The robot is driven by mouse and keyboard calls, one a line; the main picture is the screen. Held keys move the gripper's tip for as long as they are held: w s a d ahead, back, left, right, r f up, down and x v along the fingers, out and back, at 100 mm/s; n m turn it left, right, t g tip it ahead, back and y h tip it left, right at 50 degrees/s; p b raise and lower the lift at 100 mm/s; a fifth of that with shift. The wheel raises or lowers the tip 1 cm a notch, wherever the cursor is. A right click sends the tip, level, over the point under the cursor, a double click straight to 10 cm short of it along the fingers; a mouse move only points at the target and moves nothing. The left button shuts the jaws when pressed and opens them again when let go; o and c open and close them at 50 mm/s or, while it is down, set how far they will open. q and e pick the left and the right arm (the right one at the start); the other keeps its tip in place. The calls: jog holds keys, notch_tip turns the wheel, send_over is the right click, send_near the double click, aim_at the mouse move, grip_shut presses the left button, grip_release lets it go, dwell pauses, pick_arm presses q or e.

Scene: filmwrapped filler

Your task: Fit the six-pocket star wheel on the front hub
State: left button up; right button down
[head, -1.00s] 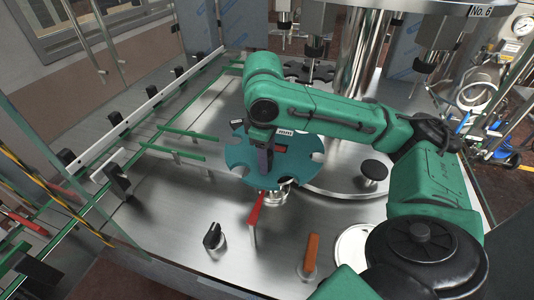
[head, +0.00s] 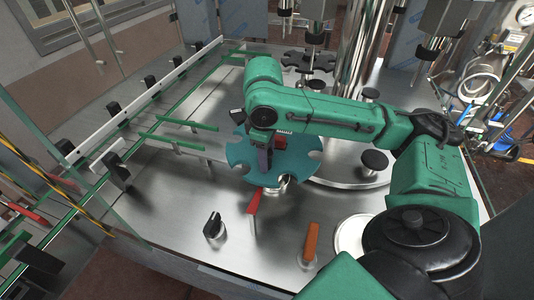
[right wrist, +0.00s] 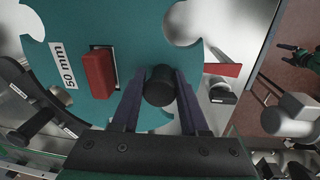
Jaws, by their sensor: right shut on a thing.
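The teal star wheel (head: 240,160) has rounded pockets round its rim, a red block and a "50 mm" label; it also fills the upper left of the right wrist view (right wrist: 135,40). My right gripper (head: 268,168) is over the wheel, its fingers shut on a black knob (right wrist: 158,85) that stands up from it. The wheel hangs over the silver front hub (head: 278,184), whose lower part shows under its near edge. I cannot tell whether they touch. My left gripper (right wrist: 287,54) shows small at the right of the right wrist view, apparently open and empty.
A red lever (head: 254,201), a black knob (head: 213,225) and an orange handle (head: 311,241) stand on the steel deck in front. A black star wheel (head: 308,61) is behind. Green rails (head: 178,142) lie left. A black-topped post (head: 374,160) stands right.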

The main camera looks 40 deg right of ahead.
jog(key=shift+f, duration=0.1)
dwell(0.4)
jog(key=shift+c, duration=1.7)
grip_release()
jog(key=r, duration=0.5)
jog(key=shift+s+a, duration=0.1)
jog(key=shift+a, duration=0.15)
notch_tip(320, 180, up, 9)
jog(key=p, duration=0.3)
jog(key=shift+s+a+r, duration=0.2)
jog(key=shift+s+a, duration=0.15)
jog(key=shift+f, duration=0.1)
